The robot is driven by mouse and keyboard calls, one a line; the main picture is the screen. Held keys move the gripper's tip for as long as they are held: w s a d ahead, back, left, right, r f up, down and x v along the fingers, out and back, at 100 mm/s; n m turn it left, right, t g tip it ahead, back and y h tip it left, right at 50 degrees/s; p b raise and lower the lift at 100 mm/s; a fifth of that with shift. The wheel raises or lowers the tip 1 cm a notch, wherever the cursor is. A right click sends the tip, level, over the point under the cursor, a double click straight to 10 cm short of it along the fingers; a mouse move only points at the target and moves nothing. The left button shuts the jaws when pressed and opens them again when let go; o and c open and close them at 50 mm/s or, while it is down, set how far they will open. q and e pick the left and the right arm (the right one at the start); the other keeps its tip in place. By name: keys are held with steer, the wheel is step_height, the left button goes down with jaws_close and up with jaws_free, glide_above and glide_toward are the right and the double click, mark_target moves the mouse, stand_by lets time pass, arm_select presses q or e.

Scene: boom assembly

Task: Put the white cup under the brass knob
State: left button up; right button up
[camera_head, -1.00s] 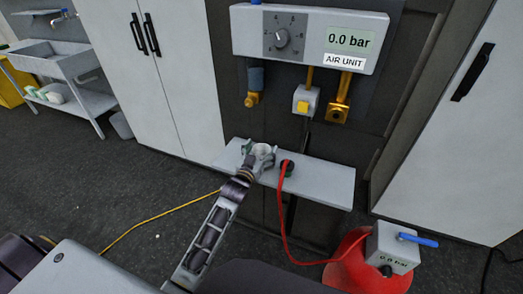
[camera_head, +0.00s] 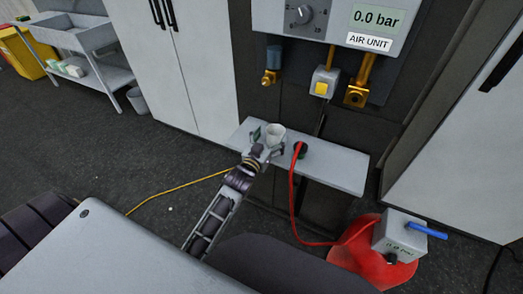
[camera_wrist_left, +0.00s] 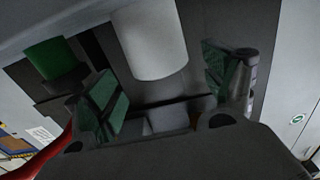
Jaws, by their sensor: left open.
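The white cup (camera_head: 275,133) stands upright on the left part of a narrow grey shelf (camera_head: 335,170). My left gripper (camera_head: 266,143) is open at the cup's near side, with a finger towards either side of it. In the left wrist view the cup (camera_wrist_left: 150,42) shows just beyond and between the two green-padded fingertips (camera_wrist_left: 160,90); I cannot tell whether they touch it. The small brass knob (camera_head: 269,77) hangs beneath a blue-grey cylinder on the wall unit, above and behind the cup. My right gripper is not in view.
A red hose (camera_head: 292,190) runs from a dark-green fitting (camera_head: 300,148) on the shelf, right of the cup, down to a red tank (camera_head: 350,262). A yellow-button box (camera_head: 322,83) and a larger brass fitting (camera_head: 356,94) hang right of the knob. The shelf's right part is clear.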

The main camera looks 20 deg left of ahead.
arm_select(q)
steer(key=shift+s, duration=1.8)
steer(key=shift+s+a, duration=0.15)
steer(key=shift+s, duration=1.65)
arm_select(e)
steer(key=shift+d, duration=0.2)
arm_select(q)
steer(key=shift+o, duration=0.3)
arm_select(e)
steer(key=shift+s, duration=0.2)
arm_select(q)
steer(key=shift+a+f, duration=0.1)
steer(key=shift+f, duration=0.05)
